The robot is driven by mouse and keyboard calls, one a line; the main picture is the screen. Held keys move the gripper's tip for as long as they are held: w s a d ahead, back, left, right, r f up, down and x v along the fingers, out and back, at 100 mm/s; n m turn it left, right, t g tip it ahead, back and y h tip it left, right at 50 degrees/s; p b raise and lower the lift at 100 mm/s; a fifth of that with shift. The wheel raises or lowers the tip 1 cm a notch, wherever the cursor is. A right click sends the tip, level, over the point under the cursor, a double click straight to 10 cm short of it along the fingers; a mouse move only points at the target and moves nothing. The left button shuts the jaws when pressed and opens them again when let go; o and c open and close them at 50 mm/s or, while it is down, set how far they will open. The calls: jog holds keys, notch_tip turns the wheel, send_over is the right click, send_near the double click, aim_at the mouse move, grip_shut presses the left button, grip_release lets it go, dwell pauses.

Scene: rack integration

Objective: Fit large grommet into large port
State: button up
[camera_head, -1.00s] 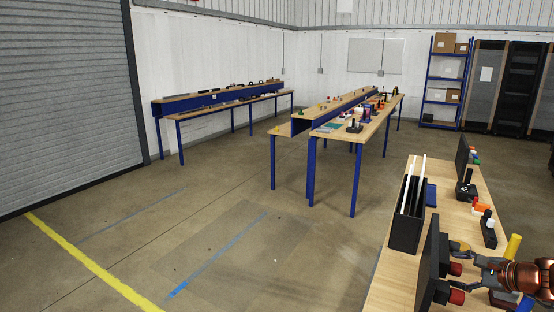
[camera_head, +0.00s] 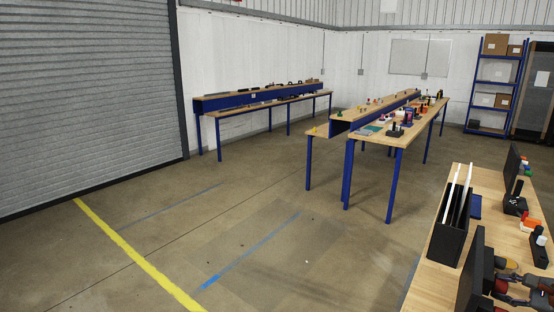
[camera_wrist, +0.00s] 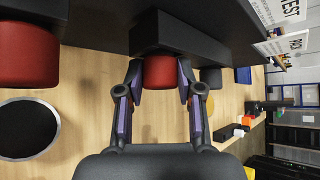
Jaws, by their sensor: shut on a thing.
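In the wrist view a red cylinder (camera_wrist: 160,72) sits against a black block (camera_wrist: 185,38) on a dark panel. My gripper (camera_wrist: 161,76) has its two fingers on either side of this cylinder and is shut on it. A wider red cylinder (camera_wrist: 28,54) shows at the left under another black block (camera_wrist: 35,8). I cannot tell which is the large grommet, or identify the large port. A round black disc (camera_wrist: 27,128) with a silver rim is at lower left. In the head view my gripper (camera_head: 507,276) is at the lower right edge, beside the dark upright panel (camera_head: 471,272).
The wooden bench (camera_head: 437,282) carries a black rack (camera_head: 449,238) with white boards, a black fixture (camera_head: 515,203) and small coloured parts. White label cards (camera_wrist: 283,45) stand at upper right in the wrist view. Open floor (camera_head: 300,240) lies left of the bench.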

grip_shut()
jog(key=o, duration=1)
grip_release()
